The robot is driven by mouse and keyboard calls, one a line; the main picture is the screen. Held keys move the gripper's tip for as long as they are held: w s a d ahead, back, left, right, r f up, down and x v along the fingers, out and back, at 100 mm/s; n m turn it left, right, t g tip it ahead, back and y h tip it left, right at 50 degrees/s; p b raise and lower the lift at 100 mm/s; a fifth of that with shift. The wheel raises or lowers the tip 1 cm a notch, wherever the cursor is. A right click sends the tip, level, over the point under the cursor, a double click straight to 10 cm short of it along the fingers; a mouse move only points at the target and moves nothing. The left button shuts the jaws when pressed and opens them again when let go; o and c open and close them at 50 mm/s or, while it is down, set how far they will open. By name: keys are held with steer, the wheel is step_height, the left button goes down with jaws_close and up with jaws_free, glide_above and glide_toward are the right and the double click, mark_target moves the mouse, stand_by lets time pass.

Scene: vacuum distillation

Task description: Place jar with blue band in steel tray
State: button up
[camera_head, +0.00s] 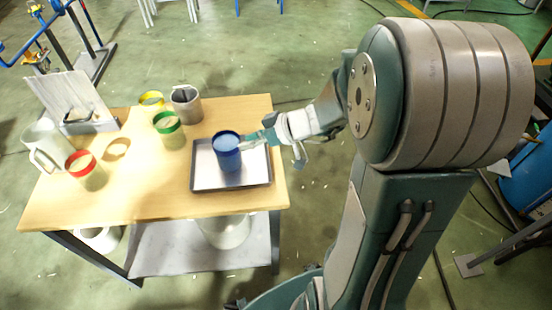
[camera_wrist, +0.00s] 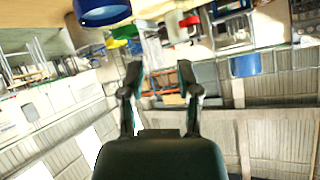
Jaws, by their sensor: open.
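The jar with the blue band (camera_head: 228,158) stands upright inside the steel tray (camera_head: 259,168), left of the tray's middle. My gripper (camera_head: 247,141) is just right of the jar at about its upper part; I cannot tell in the head view whether it touches. In the wrist view my gripper (camera_wrist: 158,76) is open, with nothing between the fingers. The blue-banded jar (camera_wrist: 101,12) shows at the top left of the wrist view, outside the fingers and partly cut off by the frame edge.
On the wooden table (camera_head: 130,200) stand jars with a green band (camera_head: 167,123), a yellow band (camera_head: 151,99) and a red band (camera_head: 81,163). A grey container (camera_head: 187,104), a white jug (camera_head: 45,146) and a white rack (camera_head: 72,98) also stand there. The table's front middle is clear.

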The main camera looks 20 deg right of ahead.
steer(key=s+a+r+m+g+h, duration=0.1)
steer(key=s+a+r+g+h, duration=0.1)
steer(key=s, duration=0.3)
steer(key=s+a+r+m+g+h, duration=0.1)
steer(key=s+a+r+h, duration=0.15)
steer(key=s, duration=0.25)
steer(key=s+d+r+m+t+h, duration=0.2)
steer(key=s+d+r+m+h, duration=0.2)
steer(key=s+r+m+h, duration=0.1)
steer(key=shift+s+m, duration=0.5)
steer(key=shift+s, duration=0.55)
steer(key=shift+r, duration=0.1)
